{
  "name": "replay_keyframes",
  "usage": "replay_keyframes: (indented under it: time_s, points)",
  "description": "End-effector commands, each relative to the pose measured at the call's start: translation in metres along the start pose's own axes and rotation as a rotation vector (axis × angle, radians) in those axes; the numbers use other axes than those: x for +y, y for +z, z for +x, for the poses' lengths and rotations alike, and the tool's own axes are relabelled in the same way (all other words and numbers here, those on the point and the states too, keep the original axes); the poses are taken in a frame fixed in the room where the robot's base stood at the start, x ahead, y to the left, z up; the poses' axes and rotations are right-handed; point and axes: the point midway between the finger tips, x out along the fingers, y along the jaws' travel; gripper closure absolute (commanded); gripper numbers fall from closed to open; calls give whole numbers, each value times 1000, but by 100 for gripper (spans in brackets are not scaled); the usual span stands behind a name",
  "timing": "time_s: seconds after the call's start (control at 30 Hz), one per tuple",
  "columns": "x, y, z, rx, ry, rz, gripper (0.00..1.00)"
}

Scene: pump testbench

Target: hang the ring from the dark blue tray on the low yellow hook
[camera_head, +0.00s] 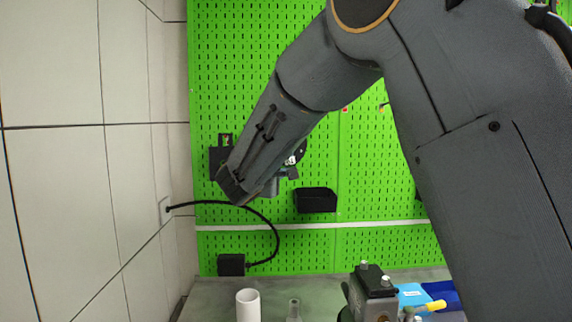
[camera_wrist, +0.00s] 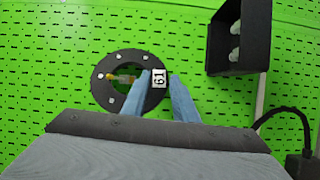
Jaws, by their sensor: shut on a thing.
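The ring is black and flat with pale dots and a white number label (camera_wrist: 159,78); it shows in the wrist view (camera_wrist: 103,92) in front of the green pegboard. My gripper (camera_wrist: 159,74) is shut on the ring's right side, at the label, with one blue finger on each side. A small yellow hook (camera_wrist: 122,77) shows through the ring's opening; I cannot tell whether its tip is inside the ring. In the head view my arm hides most of the gripper and ring. Part of a dark blue tray (camera_head: 447,296) shows at the lower right.
A black open box (camera_head: 316,200) is on the pegboard, right of the ring; it also shows in the wrist view (camera_wrist: 215,62). A black cable (camera_head: 275,228) loops from the left wall to a small black box (camera_head: 231,265). A white cylinder (camera_head: 248,305) stands on the bench.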

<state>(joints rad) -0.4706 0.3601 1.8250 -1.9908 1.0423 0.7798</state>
Motion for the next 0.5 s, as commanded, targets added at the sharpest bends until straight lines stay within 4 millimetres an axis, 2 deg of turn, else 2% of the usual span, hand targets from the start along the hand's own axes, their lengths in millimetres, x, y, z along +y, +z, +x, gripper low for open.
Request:
replay_keyframes:
  time_s: [0.03, 0.07, 0.2, 0.5]
  points:
    - [-2, 0, 1, 1, -4, -1, 100]
    - [-2, 0, 1, 1, -4, -1, 72]
    - [-2, 0, 1, 1, -3, -1, 52]
    - [-2, 0, -1, 1, -3, -1, 52]
